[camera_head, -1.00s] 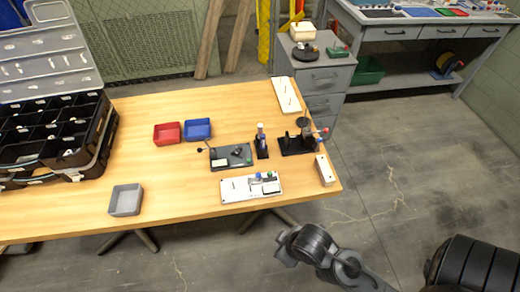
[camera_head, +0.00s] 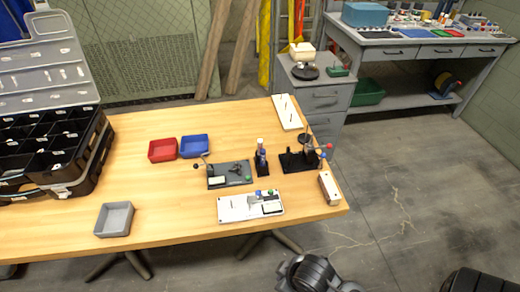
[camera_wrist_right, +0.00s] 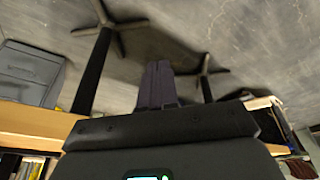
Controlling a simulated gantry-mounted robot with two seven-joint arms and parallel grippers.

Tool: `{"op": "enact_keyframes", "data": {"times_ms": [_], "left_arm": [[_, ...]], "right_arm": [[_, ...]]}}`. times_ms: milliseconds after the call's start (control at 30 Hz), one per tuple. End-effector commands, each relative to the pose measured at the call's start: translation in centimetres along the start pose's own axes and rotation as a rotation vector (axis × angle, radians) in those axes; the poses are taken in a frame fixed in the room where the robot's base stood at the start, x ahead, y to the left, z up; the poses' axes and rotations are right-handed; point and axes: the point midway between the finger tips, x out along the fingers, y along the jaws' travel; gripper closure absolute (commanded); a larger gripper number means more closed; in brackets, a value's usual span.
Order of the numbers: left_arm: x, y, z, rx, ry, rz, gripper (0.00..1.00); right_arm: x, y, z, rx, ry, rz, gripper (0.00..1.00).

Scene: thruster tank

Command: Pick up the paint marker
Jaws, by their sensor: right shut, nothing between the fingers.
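I cannot tell for sure which thing is the paint marker. A small upright blue-and-white item (camera_head: 260,147) stands in a black holder (camera_head: 262,166) on the wooden table. Thin dark sticks lie on a white board (camera_head: 287,112) at the table's far right corner. My right gripper (camera_wrist_right: 157,84) shows in the right wrist view, with its fingers together and empty, away from the table items. Part of my right arm shows at the bottom of the head view, beyond the table's front edge. My left gripper is not in view.
The wooden table (camera_head: 165,220) carries a red bin (camera_head: 163,151), a blue bin (camera_head: 194,146), a grey bin (camera_head: 114,220), a dark fixture (camera_head: 229,175), a white fixture (camera_head: 236,207) and a black stand (camera_head: 297,161). Black organiser cases stand at left.

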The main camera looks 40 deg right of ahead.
Motion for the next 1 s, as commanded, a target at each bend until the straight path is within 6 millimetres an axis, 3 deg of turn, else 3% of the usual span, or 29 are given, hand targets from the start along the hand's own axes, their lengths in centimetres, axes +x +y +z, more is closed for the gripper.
{"op": "enact_keyframes", "data": {"times_ms": [467, 767, 1000], "left_arm": [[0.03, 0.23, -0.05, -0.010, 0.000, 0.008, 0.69], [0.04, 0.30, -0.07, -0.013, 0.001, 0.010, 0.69], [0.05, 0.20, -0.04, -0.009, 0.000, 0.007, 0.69]], "right_arm": [[0.05, 0.00, 0.01, 0.000, -0.001, 0.000, 1.00], [0.06, 0.00, 0.01, 0.000, -0.001, 0.000, 0.54], [0.06, 0.00, -0.03, 0.001, 0.000, 0.000, 0.51]]}}
